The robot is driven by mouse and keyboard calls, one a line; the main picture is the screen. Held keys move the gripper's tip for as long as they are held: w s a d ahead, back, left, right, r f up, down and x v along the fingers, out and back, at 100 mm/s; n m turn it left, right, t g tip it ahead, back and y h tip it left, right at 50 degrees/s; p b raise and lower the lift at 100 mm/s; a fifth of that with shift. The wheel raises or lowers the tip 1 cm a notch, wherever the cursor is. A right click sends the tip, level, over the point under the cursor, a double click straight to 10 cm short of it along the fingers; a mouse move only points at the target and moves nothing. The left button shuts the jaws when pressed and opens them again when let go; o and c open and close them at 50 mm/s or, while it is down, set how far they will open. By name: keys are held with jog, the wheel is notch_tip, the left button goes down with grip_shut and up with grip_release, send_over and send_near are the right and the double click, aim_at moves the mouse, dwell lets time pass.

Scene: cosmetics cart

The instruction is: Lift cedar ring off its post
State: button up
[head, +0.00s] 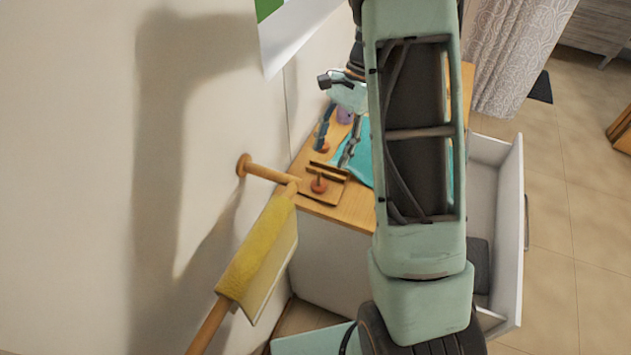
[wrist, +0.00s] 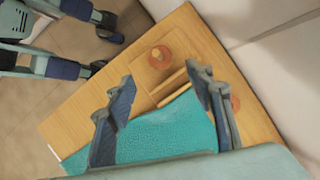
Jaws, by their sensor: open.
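Two reddish-brown round pieces stand on the wooden cart top (wrist: 85,125). One round piece (wrist: 160,54), with a paler knob or post at its centre, sits on a square wooden tray (wrist: 138,68); it also shows in the head view (head: 319,185). The other round piece (wrist: 235,103) is partly hidden by my right-hand finger in the wrist view; it also shows in the head view (head: 323,147). I cannot tell which is the cedar ring. My gripper (wrist: 160,78) is open and empty above the cart; in the head view it (head: 333,150) points down.
A teal cloth (wrist: 165,133) lies below my fingers, beside two thin wooden bars (wrist: 169,88). A purple item (head: 344,115) stands farther back. A yellow towel (head: 258,245) hangs on a wooden rail near the wall. A white drawer (head: 510,220) stands open at right.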

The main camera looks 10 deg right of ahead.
aim_at(320, 179)
jog(key=x, duration=0.5)
jog(key=shift+s+r, duration=0.1)
jog(key=shift+s, duration=0.05)
jog(key=p+x, duration=0.1)
jog(key=x, duration=0.3)
jog(key=shift+a+f, duration=0.1)
jog(key=shift+f, duration=0.1)
jog(key=c, duration=0.9)
